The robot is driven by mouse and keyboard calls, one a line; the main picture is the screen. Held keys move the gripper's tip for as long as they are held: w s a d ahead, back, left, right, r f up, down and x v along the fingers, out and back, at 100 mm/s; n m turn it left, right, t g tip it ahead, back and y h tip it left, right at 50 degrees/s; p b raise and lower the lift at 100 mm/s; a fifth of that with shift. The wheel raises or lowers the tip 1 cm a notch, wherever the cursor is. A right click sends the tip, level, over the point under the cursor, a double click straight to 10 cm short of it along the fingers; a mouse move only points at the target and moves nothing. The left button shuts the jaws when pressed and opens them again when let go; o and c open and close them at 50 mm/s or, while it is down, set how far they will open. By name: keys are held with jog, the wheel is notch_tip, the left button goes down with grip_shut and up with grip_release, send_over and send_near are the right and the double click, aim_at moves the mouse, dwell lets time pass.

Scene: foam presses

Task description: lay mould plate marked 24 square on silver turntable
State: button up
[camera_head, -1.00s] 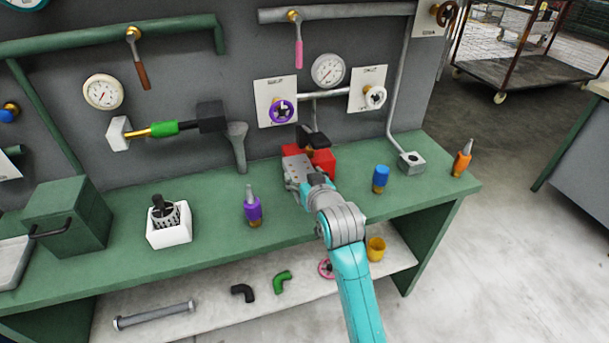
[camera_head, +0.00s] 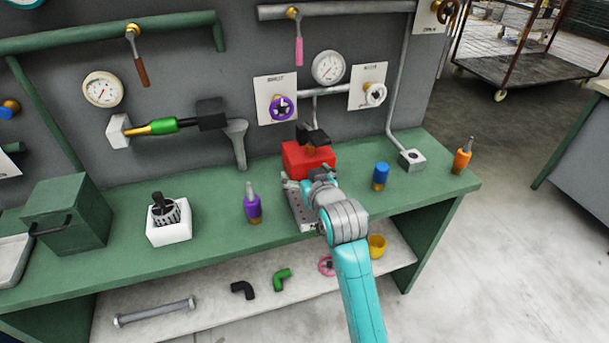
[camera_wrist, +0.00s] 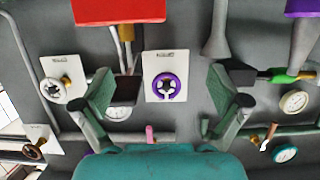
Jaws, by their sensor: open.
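I cannot make out a mould plate marked 24 or a silver turntable in either view. My gripper (camera_head: 299,203) is over the front middle of the green bench, in front of the red block (camera_head: 307,160). In the wrist view my gripper (camera_wrist: 168,88) shows its two fingers spread wide, with nothing held between them. A grey, holed metal piece shows at the gripper in the head view. I cannot tell whether it is part of the gripper.
The green bench (camera_head: 120,258) holds a purple bottle (camera_head: 253,207), a blue one (camera_head: 381,175), an orange one (camera_head: 462,159), a white holder (camera_head: 169,228) and a green box (camera_head: 70,215). A purple valve wheel (camera_head: 282,108) and gauge (camera_head: 328,68) are on the wall behind.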

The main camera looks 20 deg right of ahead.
jog(key=v, duration=1.1)
jog(key=shift+s, duration=0.2)
jog(key=s+f, duration=1.5)
jog(key=s, duration=2.6)
jog(key=shift+f, duration=0.35)
jog(key=shift+o, duration=0.2)
jog(key=shift+s+r, duration=0.25)
jog(key=shift+s, duration=0.35)
